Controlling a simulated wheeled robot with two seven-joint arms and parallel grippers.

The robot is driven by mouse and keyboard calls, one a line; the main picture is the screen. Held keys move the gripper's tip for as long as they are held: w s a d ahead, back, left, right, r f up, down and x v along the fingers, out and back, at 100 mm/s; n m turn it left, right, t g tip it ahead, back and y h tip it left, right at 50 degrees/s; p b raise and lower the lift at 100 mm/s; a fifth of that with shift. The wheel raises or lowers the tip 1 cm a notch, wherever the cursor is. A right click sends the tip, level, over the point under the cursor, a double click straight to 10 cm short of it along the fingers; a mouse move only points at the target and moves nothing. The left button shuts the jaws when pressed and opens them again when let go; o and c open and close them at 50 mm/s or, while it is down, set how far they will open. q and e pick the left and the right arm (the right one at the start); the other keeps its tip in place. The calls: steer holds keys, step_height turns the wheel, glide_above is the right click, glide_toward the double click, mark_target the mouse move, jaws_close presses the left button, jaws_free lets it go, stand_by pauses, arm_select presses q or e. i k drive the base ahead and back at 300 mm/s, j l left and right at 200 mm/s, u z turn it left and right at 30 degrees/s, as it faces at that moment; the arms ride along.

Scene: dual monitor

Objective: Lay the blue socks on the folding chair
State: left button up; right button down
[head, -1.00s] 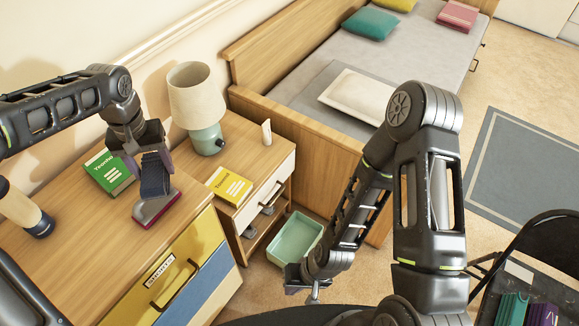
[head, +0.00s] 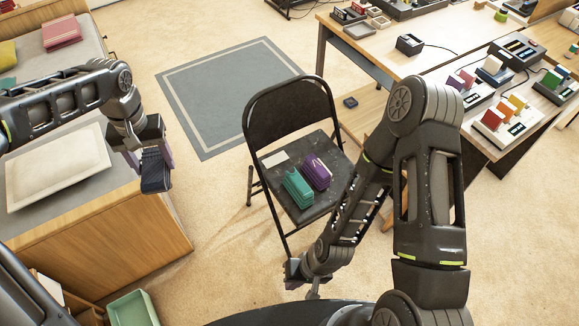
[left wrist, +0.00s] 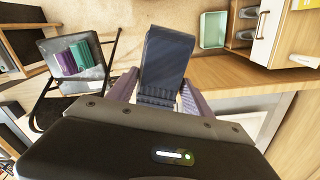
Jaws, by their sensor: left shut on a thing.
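In the left wrist view the socks (left wrist: 166,58) sit between the two purple fingers. The black folding chair (head: 291,97) stands open in the middle of the head view. Teal socks (head: 298,187) and purple socks (head: 316,171) lie side by side on its seat, near a small white card (head: 275,159). The chair also shows at the left of the left wrist view (left wrist: 95,92). My right gripper (head: 303,277) hangs low before the chair; its fingers are unclear.
A green bin (head: 133,308) stands on the floor at lower left. A grey rug (head: 225,90) lies behind the chair. Desks (head: 425,62) with several devices stand at right.

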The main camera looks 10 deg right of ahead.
mark_target(335, 165)
steer(key=i+l+z, duration=0.65)
steer(key=l+z, duration=0.15)
steer(key=l, duration=0.15)
steer(key=i+l+z, duration=0.4)
steer(key=i, duration=0.2)
